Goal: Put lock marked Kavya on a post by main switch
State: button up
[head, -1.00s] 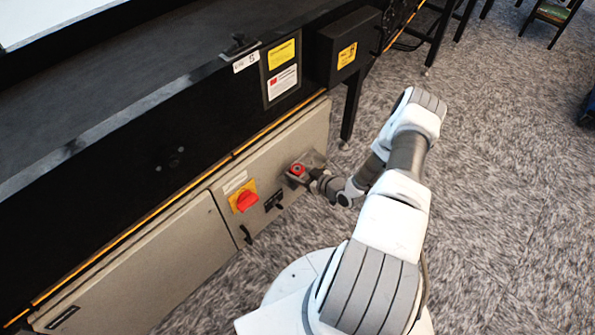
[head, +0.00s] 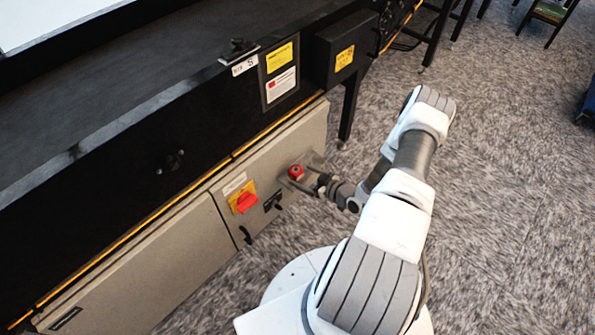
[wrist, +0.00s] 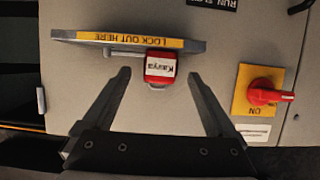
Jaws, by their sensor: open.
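The red lock with a white label reading Kavya (wrist: 160,68) sits against the front of the grey bracket with the yellow LOCK OUT HERE strip (wrist: 90,36). In the head view the lock (head: 296,172) shows red on the cabinet. The main switch (wrist: 262,96), a red knob on a yellow plate marked ON, is beside the bracket.
The beige cabinet (head: 135,270) runs below the black conveyor frame (head: 120,190). A small black handle (head: 246,235) and a black label (head: 273,200) are near the switch.

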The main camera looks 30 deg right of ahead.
jog(key=p+v, duration=0.3)
jog(key=v, duration=1)
